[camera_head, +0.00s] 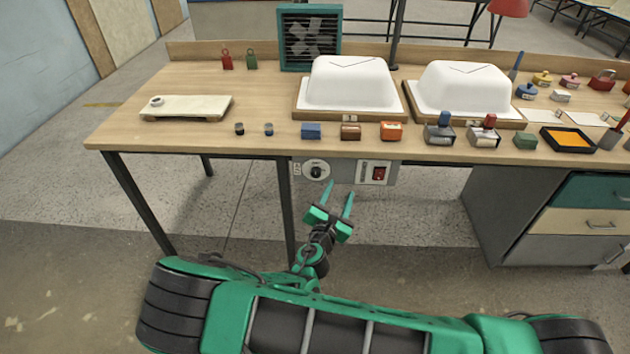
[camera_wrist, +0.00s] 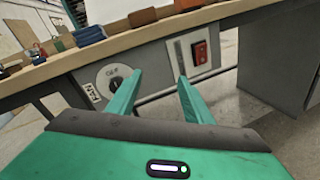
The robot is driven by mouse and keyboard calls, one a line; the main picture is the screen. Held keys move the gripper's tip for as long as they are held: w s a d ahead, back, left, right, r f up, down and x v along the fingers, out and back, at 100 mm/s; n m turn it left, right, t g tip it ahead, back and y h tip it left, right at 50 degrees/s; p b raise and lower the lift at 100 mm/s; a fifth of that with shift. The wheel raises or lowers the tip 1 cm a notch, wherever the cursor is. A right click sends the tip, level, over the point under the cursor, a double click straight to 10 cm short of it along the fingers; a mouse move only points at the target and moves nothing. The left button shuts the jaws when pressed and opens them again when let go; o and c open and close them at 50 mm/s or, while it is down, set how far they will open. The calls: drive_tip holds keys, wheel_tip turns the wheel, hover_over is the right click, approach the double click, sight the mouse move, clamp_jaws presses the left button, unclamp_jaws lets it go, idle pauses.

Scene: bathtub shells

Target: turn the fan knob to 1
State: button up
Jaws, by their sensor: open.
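The fan knob (camera_head: 316,170) is a dark knob on a round white dial, on a grey control panel (camera_head: 343,173) under the table's front edge. In the wrist view the knob (camera_wrist: 116,83) sits on its dial beside a "FAN" label, with "OFF" at the dial's top. The knob's exact pointing is too small to tell. My gripper (camera_head: 339,191) is open and empty, just in front of and below the panel. In the wrist view its green fingers (camera_wrist: 154,88) are apart, the left one near the knob's right side. The green fan (camera_head: 310,38) stands at the table's back.
A red switch (camera_head: 379,173) is on the panel's right side. The wooden table (camera_head: 180,110) holds two white shells (camera_head: 350,84), small blocks and a pale board (camera_head: 187,106). A table leg (camera_head: 287,210) stands left of my gripper. Grey drawers (camera_head: 520,215) stand at right.

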sight(316, 176)
drive_tip(key=s+a+f+n+t+y, duration=0.2)
drive_tip(key=a+n+y, duration=0.25)
drive_tip(key=a, duration=0.35)
drive_tip(key=shift+n, duration=0.35)
drive_tip(key=w, duration=1)
drive_tip(key=shift+w+d+f, duration=0.2)
drive_tip(key=shift+w+d, duration=0.15)
drive_tip(key=shift+c, duration=0.3)
drive_tip(key=c, duration=1)
